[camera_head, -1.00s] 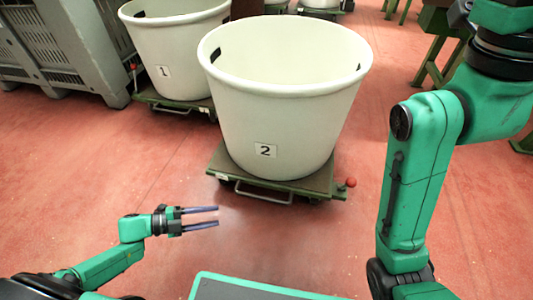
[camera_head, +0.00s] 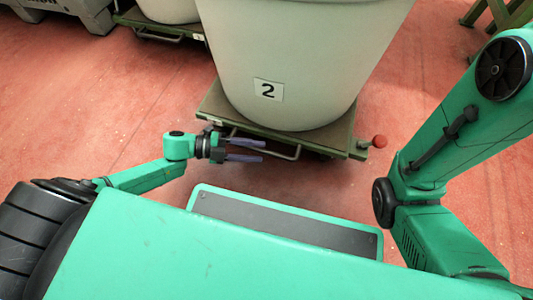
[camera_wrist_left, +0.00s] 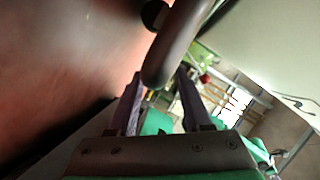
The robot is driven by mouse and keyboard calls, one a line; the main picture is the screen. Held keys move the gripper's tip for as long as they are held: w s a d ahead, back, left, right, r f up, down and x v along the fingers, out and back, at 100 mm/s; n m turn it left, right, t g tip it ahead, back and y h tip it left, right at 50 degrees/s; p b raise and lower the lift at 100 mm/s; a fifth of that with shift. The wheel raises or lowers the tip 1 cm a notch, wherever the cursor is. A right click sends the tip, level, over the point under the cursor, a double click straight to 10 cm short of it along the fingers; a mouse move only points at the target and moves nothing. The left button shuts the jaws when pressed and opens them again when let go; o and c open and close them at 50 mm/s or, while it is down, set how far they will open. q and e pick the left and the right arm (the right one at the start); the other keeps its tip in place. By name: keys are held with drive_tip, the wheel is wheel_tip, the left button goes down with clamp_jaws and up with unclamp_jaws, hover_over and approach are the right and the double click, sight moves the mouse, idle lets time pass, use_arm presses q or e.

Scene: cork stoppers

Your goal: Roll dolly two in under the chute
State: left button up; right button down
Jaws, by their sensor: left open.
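Dolly two (camera_head: 340,138) is a low green platform bearing a big cream tub (camera_head: 320,55) with a label "2". My left gripper (camera_head: 263,151) is open at the left part of this handle. In the left wrist view a dark rounded bar (camera_wrist_left: 178,42), seemingly the handle, comes between the open fingertips (camera_wrist_left: 160,82); I cannot tell whether they touch it. My right gripper is out of view. I see no chute.
Another green dolly (camera_head: 150,27) with a cream tub (camera_head: 168,9) stands at the upper left, beside a grey crate (camera_head: 70,12). A green stand (camera_head: 490,14) is at the upper right. Red floor (camera_head: 440,70) is clear right of dolly two.

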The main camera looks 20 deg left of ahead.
sight(266, 151)
use_arm(q)
drive_tip(key=b+x, duration=0.1)
drive_tip(key=x, duration=0.2)
drive_tip(key=shift+w+d+f, duration=0.1)
drive_tip(key=shift+d, duration=0.3)
clamp_jaws()
idle(1.1)
